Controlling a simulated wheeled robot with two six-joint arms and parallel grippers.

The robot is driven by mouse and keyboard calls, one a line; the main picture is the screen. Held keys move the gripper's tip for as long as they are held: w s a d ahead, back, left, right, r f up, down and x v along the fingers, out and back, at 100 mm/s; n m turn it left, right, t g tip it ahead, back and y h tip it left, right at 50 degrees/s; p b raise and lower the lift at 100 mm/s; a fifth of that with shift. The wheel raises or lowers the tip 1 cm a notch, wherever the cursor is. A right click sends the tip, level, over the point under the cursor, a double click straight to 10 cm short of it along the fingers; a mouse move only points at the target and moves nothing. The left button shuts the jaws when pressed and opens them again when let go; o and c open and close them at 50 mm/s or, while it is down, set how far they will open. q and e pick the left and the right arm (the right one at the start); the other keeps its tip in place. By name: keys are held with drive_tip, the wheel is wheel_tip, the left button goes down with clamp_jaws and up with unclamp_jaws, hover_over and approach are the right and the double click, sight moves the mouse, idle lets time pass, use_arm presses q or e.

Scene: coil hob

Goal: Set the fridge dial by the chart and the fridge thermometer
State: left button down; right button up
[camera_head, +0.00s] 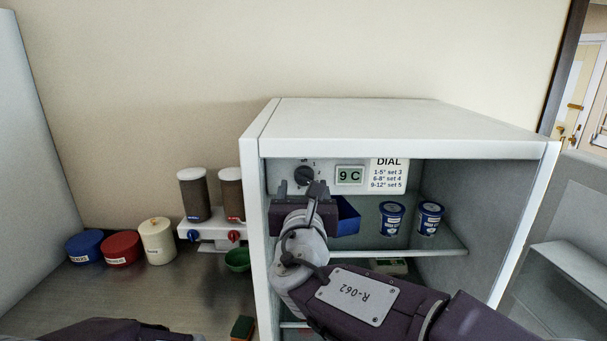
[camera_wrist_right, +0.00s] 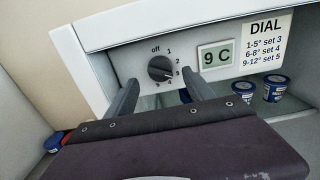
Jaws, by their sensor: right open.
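The dark round fridge dial (camera_head: 304,175) is on the panel at the top of the open fridge (camera_head: 350,130). In the right wrist view the dial (camera_wrist_right: 160,68) has marks from off to 5 around it; its pale pointer line seems to aim lower right, near 3 or 4. The thermometer display (camera_head: 349,176) reads 9 C. The chart (camera_head: 388,174) says 1-5° set 3, 6-8° set 4, 9-12° set 5. My right gripper (camera_wrist_right: 161,78) is open and empty, its fingers apart on either side of the dial in view, seemingly short of it. My left gripper is out of view.
Inside the fridge, a blue box (camera_head: 348,215) and two blue tubs (camera_head: 391,218) (camera_head: 430,217) stand on the shelf. Fridge side walls bound my right arm. Left on the counter are several canisters (camera_head: 158,241), a dispenser (camera_head: 214,229) and a green bowl (camera_head: 238,259).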

sight(305, 181)
drive_tip(key=w, duration=0.3)
drive_tip(key=shift+p, duration=0.4)
drive_tip(key=shift+w, duration=0.3)
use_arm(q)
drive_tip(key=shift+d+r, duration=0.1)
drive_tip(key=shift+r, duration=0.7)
use_arm(e)
drive_tip(key=shift+d, duration=0.1)
